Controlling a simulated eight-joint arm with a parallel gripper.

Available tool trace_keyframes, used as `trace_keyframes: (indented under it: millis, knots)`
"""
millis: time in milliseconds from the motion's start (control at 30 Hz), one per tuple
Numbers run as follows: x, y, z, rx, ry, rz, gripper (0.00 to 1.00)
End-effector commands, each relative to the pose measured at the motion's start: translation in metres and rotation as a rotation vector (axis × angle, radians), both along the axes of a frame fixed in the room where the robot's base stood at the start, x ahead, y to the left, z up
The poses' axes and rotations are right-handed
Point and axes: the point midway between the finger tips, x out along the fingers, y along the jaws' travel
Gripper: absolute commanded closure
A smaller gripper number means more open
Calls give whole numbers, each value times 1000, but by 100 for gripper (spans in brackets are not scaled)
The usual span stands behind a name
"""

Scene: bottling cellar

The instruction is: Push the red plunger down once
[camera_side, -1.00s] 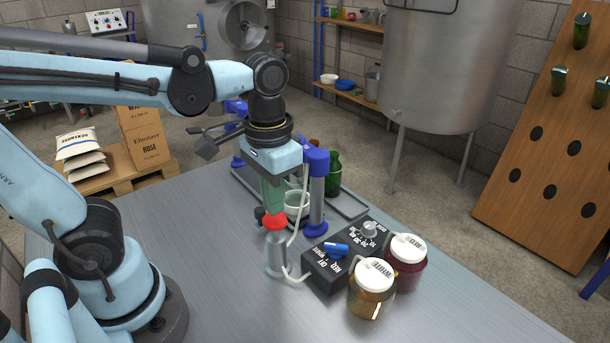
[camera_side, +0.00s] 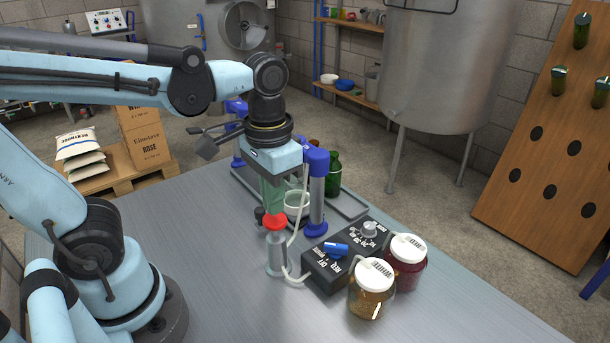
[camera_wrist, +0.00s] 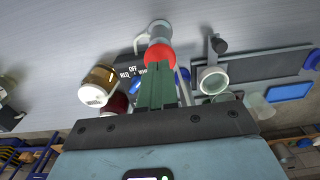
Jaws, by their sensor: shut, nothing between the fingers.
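The red plunger (camera_side: 275,222) is a rounded cap on top of a grey upright cylinder (camera_side: 277,258) on the table. It also shows in the wrist view (camera_wrist: 160,54), just beyond my fingertips. My gripper (camera_side: 273,211) points down with its green fingers together and nothing between them. The fingertips are right at the plunger's top and overlap it in both views. I cannot tell whether they touch it. In the wrist view my gripper (camera_wrist: 159,66) hides part of the cap's near edge.
A black control box (camera_side: 345,258) with a blue knob stands right of the plunger, with two white-lidded jars (camera_side: 371,290) beside it. A blue-topped post (camera_side: 316,200) and a tray (camera_side: 348,205) with a green bottle (camera_side: 333,178) stand behind. The table's front left is clear.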

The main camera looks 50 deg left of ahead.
Motion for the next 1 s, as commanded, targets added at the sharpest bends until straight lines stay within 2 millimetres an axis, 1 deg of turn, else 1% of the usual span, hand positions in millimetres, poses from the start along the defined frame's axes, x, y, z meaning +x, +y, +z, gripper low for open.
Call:
trace_keyframes:
  millis: [267, 1000]
  knots:
    - [0, 0, -1, 0, 0, 0, 100]
    - [0, 0, -21, 0, 0, 0, 100]
